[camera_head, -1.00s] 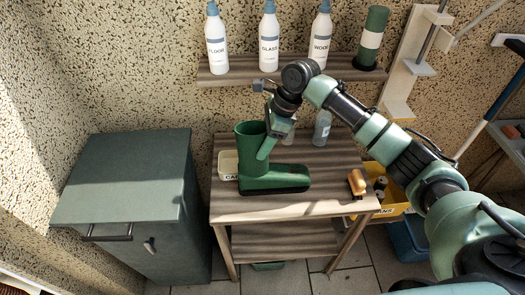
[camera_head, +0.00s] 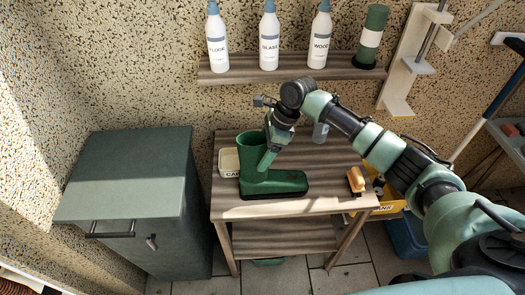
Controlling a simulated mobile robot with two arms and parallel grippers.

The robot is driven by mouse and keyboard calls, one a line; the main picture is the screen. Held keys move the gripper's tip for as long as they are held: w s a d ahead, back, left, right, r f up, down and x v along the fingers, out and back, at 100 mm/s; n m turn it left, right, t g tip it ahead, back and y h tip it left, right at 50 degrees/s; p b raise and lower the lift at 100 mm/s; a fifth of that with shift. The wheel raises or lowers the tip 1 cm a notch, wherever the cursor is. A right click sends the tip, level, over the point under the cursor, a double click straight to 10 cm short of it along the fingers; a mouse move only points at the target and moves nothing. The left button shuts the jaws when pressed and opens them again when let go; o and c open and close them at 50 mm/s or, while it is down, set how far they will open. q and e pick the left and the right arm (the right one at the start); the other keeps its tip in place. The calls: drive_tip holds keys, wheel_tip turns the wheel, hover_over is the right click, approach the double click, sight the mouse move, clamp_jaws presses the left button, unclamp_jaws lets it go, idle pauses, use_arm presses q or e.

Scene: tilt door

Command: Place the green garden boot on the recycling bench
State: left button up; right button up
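The green garden boot (camera_head: 251,158) stands upright on the wooden bench (camera_head: 240,211), toe to the right. Its sole appears to rest on the bench's top, left of the middle. My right gripper (camera_head: 267,158) reaches down from above right to the right side of the boot's shaft. It appears shut on the shaft; one light green finger shows in front, and the other side of the grip is mostly hidden. My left gripper is not in view.
A white labelled container (camera_head: 228,161) stands behind the boot, and an orange-brown brush (camera_head: 356,180) lies at the bench's right edge. A bottle (camera_head: 320,131) stands at the back. A green cabinet (camera_head: 130,165) is at left; a shelf (camera_head: 290,68) with bottles hangs above.

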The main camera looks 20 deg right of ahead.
drive_tip(key=shift+r, duration=0.2)
drive_tip(key=b+v, duration=0.2)
drive_tip(key=v, duration=1)
drive_tip(key=shift+f, duration=0.1)
